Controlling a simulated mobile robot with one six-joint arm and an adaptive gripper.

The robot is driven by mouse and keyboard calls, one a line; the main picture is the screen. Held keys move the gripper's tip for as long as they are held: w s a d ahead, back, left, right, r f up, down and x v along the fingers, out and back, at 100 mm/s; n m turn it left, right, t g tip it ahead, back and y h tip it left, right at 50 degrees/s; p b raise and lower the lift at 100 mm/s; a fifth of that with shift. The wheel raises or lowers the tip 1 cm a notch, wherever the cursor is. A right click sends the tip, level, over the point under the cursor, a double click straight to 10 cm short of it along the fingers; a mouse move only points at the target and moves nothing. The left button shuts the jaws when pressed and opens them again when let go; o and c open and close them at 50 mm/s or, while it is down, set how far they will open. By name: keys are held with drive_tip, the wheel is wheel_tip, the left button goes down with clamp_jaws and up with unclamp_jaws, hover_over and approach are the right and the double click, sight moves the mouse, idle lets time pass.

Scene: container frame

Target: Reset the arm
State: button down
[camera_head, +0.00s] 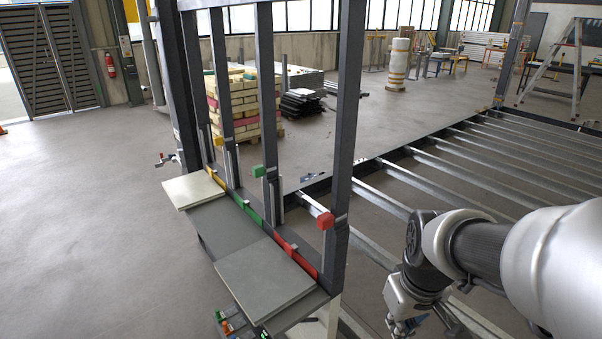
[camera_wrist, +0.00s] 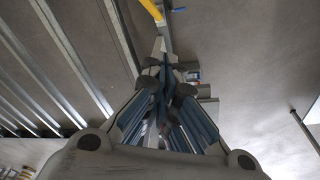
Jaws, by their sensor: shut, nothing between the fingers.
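My arm (camera_head: 490,250) reaches in from the right edge in the head view, bent at a dark joint, with its end low in the picture. My gripper (camera_head: 405,327) hangs at the bottom edge, partly cut off, to the right of the frame's nearest upright. In the wrist view my gripper (camera_wrist: 163,55) shows its two blue-and-grey fingers drawn together at the tips, with nothing between them. Floor and metal bars lie beyond it.
Metal floor bars (camera_head: 470,165) lie behind my arm. Open floor (camera_head: 90,220) is at left.

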drive_tip(key=s+a+r+m+t, duration=0.2)
drive_tip(key=s+r, duration=0.5)
drive_tip(key=s, duration=0.6)
drive_tip(key=shift+a+r+t, duration=0.2)
drive_tip(key=shift+a+t, duration=0.1)
drive_tip(key=shift+a, duration=0.55)
